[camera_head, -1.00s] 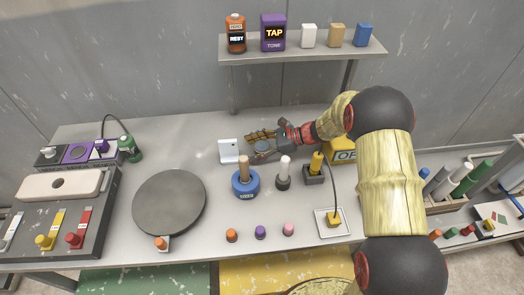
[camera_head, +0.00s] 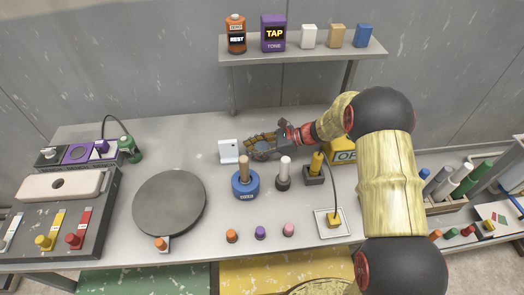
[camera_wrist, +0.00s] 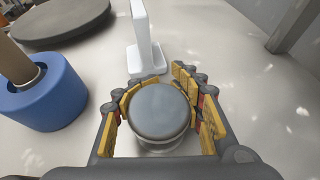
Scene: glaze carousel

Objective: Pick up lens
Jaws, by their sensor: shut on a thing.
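The lens looks to be the round grey-topped piece (camera_wrist: 158,108) with a pale rim below, in the middle of the wrist view. My gripper (camera_wrist: 160,110) has its yellow-padded fingers on both sides of it and is shut on it. In the head view my gripper (camera_head: 258,146) is low over the back of the table, just right of a white upright stand (camera_head: 229,151). The fingers largely hide the lens there. I cannot tell whether its underside touches the table.
The white stand (camera_wrist: 145,40) is just beyond the lens. A blue round base with a wooden peg (camera_head: 246,184) and a white-topped peg (camera_head: 284,172) stand in front. A grey turntable (camera_head: 169,202) is at left. A shelf (camera_head: 300,50) hangs behind.

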